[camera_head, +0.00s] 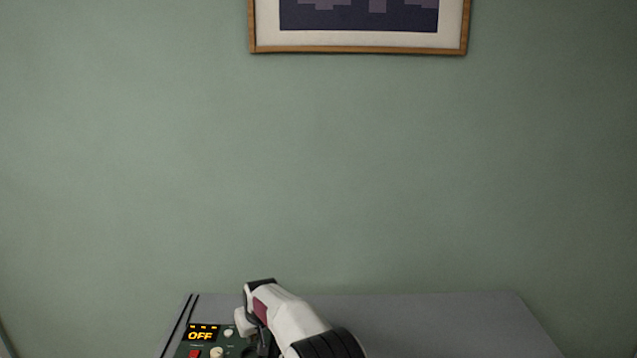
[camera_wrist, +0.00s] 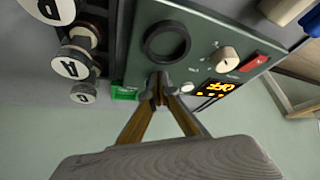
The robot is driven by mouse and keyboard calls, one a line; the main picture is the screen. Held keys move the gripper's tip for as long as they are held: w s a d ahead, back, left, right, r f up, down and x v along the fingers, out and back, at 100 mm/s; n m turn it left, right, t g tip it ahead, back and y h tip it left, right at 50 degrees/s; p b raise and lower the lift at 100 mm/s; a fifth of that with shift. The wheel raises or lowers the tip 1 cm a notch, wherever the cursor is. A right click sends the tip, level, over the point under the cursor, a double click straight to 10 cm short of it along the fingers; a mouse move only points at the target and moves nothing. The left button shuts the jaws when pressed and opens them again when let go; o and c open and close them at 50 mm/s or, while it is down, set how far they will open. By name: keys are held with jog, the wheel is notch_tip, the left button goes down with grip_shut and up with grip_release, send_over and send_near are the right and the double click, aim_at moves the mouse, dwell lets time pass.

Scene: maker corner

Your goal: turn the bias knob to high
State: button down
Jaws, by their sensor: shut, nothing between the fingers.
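A dark green control panel (camera_wrist: 200,28) fills the upper middle of the wrist view. On it are a black ring-shaped part (camera_wrist: 166,42), a cream knob (camera_wrist: 225,59), a small pale round part (camera_wrist: 187,87) and a lit display (camera_wrist: 215,88). I cannot read which one is labelled bias. In the head view the display (camera_head: 202,335) reads OFF, with a pale knob (camera_head: 217,352) below it. My gripper (camera_wrist: 159,88) is shut and empty, its fingertips at the panel between the ring and the pale round part; contact is unclear.
A red switch (camera_wrist: 254,62) sits beside the cream knob. Several lettered white-capped cylinders (camera_wrist: 72,62) stand left of the panel, near a green tag (camera_wrist: 123,93). The grey tabletop (camera_head: 430,325) is clear to the right. A framed picture (camera_head: 358,48) hangs on the wall.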

jog(key=shift+r, duration=0.1)
jog(key=shift+r, duration=2.9)
jog(key=shift+d, duration=0.1)
jog(key=shift+w+d+r, duration=0.5)
jog(key=shift+w+d, duration=0.1)
jog(key=shift+d, duration=0.2)
jog(key=shift+f, duration=0.15)
jog(key=shift+f, duration=3.4)
jog(key=shift+w+a, duration=0.2)
